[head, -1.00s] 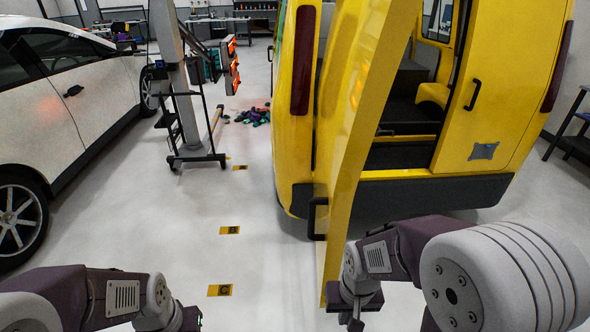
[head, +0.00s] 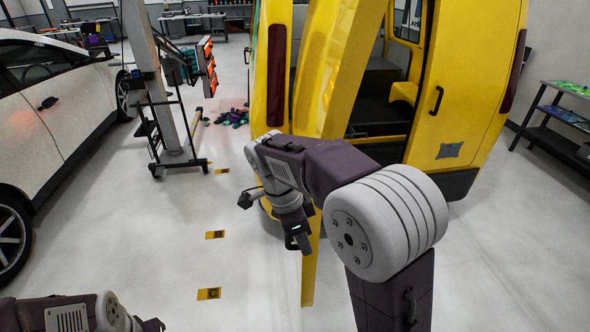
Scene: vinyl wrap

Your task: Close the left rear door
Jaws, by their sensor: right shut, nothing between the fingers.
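The left rear door (head: 350,65) of the yellow van stands open, seen nearly edge-on. My right forearm crosses in front of it and hides its middle. Its lower end (head: 308,285) shows below my arm, near the floor. My right gripper (head: 298,242) is shut and empty, pointing down at the left side of the door's lower part. I cannot tell whether it touches the door. The door's handle is hidden.
The right rear door (head: 450,110) with a black handle looks closed; the dark van interior (head: 385,95) shows beside it. A white car (head: 60,95) stands at left, and a wheeled stand (head: 165,130) is behind. A shelf (head: 560,110) stands at right.

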